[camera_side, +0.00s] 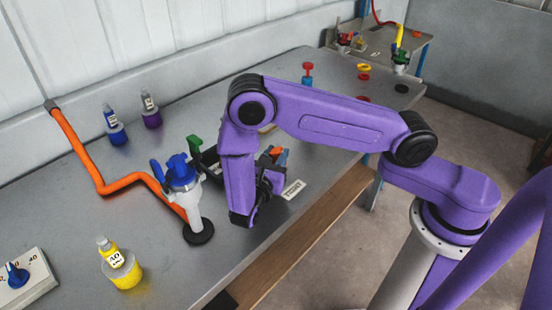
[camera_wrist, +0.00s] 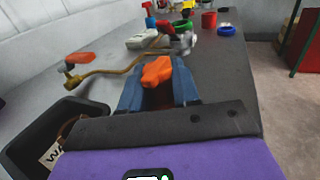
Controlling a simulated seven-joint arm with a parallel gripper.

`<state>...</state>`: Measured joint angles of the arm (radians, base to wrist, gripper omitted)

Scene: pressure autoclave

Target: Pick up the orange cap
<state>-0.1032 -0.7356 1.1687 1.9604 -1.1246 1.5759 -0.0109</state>
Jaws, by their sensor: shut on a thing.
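The orange cap (camera_wrist: 157,71) sits between the two blue fingers of my gripper (camera_wrist: 157,82) in the wrist view. The fingers press on it from both sides, and its lower part is hidden between them. In the side view my gripper (camera_side: 280,155) is partly hidden behind my purple arm, with a small bit of the orange cap (camera_side: 275,152) showing at the fingers. I cannot tell from these views whether the cap touches anything beneath it.
A black bin (camera_wrist: 20,140) is close at the lower left of the wrist view. A tan hose (camera_wrist: 115,68) lies ahead. A blue-topped valve (camera_side: 180,172) with an orange pipe (camera_side: 75,145) stands left of my arm. A yellow bottle (camera_side: 122,270) stands at the front left.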

